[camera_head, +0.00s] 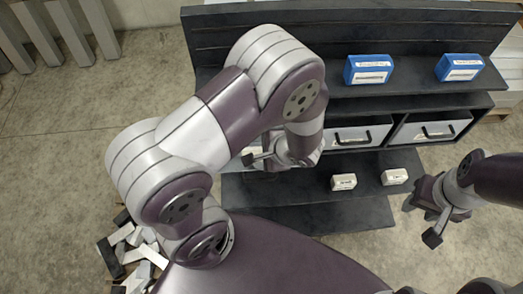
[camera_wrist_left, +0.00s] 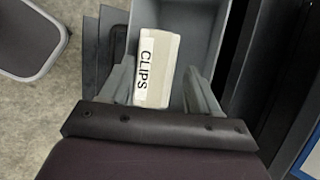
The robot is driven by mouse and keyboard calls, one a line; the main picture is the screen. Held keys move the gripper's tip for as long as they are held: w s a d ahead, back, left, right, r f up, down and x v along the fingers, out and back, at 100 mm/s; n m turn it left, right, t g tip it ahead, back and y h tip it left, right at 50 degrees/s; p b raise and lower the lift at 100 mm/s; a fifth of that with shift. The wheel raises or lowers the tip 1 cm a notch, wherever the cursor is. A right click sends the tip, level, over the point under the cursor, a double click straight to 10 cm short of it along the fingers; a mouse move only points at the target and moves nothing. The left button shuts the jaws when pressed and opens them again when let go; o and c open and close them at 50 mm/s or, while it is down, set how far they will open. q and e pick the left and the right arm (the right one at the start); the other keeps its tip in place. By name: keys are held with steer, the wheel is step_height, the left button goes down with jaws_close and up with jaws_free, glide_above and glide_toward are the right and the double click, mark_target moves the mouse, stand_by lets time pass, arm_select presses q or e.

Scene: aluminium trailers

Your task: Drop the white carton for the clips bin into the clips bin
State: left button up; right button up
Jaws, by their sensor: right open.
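A white carton (camera_wrist_left: 157,68) marked CLIPS sits between the fingers of my left gripper in the left wrist view. My left gripper (camera_wrist_left: 160,82) appears shut on it, with the label facing the camera. The carton is slightly tilted and is over a grey open-topped bin (camera_wrist_left: 203,45), which I take as the clips bin; its label is not seen. In the head view my left gripper (camera_head: 285,160) is at the left part of the shelf unit, where my arm hides most of the bin area. My right gripper (camera_head: 435,215) is open and empty, to the right of the shelf.
Two more bins with black handles, a middle one (camera_head: 357,135) and a right one (camera_head: 430,127), stand in the dark rack. Two white cartons (camera_head: 343,182) (camera_head: 395,177) lie on the lower shelf. Blue boxes (camera_head: 369,69) (camera_head: 459,67) stand above. Metal offcuts (camera_head: 135,250) lie at left.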

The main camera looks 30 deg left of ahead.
arm_select(q)
steer(key=shift+o, duration=0.6)
steer(key=v, duration=1.2)
steer(key=shift+d+r+b, duration=0.15)
steer(key=shift+r+b, duration=0.15)
steer(key=shift+b, duration=0.15)
